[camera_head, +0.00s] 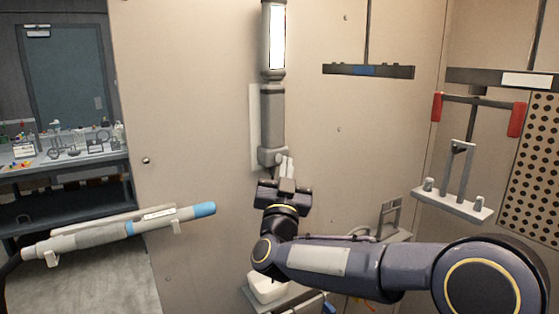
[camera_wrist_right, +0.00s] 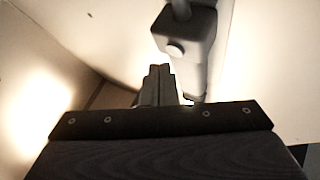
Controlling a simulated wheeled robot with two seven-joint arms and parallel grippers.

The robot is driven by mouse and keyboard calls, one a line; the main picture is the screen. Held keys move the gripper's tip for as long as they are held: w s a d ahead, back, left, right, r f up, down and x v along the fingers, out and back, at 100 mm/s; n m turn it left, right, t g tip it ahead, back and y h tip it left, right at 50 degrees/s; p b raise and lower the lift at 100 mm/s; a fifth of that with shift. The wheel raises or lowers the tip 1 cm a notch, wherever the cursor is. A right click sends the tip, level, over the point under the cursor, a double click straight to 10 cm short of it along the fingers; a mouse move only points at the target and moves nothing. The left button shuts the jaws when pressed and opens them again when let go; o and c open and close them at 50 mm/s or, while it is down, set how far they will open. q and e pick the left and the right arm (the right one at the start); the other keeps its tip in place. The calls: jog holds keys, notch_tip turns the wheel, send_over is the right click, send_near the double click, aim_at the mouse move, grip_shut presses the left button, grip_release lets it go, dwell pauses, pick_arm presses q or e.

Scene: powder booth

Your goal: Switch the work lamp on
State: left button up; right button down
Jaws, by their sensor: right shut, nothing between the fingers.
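The work lamp (camera_head: 272,115) is a grey upright tube on the booth wall, with a bright white panel (camera_head: 277,40) near its top. Its lower end shows in the right wrist view as a dark block (camera_wrist_right: 185,32) with a pale round button (camera_wrist_right: 175,49) on its face. My right gripper (camera_head: 286,164) is just below the lamp's lower end, fingers pointing up. In the right wrist view its fingers (camera_wrist_right: 160,70) are shut and empty, with the button just above and to the right of the tips. I cannot tell whether they touch. My left gripper is not in view.
A grey wand (camera_head: 95,234) with a blue tip rests on wall hooks at left. A rack with red ends (camera_head: 475,100) hangs at right, above a shelf (camera_head: 453,203) with pegs. A white tub (camera_head: 268,288) sits below my right arm. A cluttered bench (camera_head: 65,160) stands far left.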

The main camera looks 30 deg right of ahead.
jog(key=s, duration=0.2)
jog(key=s+b, duration=0.1)
jog(key=s, duration=0.3)
jog(key=shift+d+b, duration=0.25)
jog(key=shift+b, duration=0.15)
